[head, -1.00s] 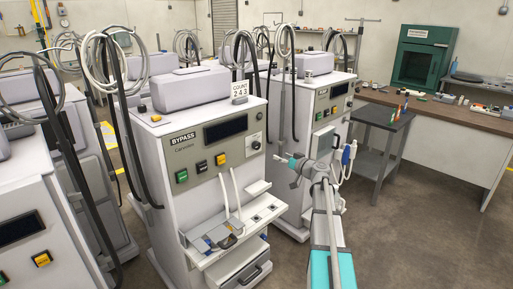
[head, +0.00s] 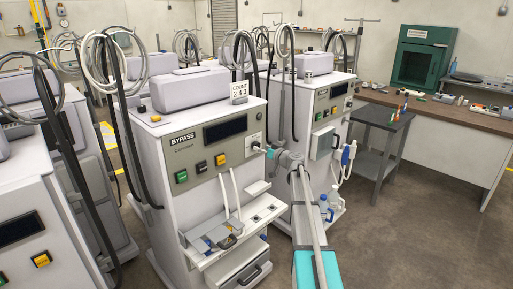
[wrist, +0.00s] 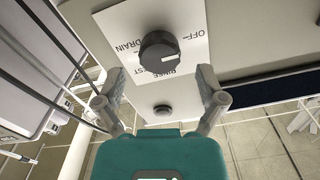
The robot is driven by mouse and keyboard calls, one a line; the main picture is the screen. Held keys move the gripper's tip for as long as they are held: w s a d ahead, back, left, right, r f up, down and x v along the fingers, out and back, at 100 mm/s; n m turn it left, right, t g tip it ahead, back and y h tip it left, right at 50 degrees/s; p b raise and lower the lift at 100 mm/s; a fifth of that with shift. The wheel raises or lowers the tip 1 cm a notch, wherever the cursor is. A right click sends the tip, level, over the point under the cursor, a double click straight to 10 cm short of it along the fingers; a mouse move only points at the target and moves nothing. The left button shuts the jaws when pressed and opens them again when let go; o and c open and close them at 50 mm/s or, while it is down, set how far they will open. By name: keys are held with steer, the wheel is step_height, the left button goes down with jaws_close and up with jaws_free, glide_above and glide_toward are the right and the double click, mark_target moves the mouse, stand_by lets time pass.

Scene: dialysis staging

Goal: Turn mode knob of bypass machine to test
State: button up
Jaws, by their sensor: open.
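The bypass machine (head: 190,160) is a pale cabinet with a sign reading BYPASS in the head view. In the head view my gripper (head: 266,150) is at the panel's right edge, by the knob plate. In the wrist view my gripper (wrist: 160,80) is open, fingers apart on either side just below the knob, not closed on it.
A small round button (wrist: 162,110) lies below the knob, between the fingers. The dark display (head: 226,130) and coloured buttons (head: 181,176) are left of the knob plate. Another machine (head: 325,120) stands close on the right. Floor is clear at front right.

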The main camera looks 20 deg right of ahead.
steer(key=shift+x, duration=1.3)
steer(key=shift+c, duration=0.2)
steer(key=c, duration=1.1)
steer(key=shift+a, duration=0.25)
steer(key=shift+d, duration=0.15)
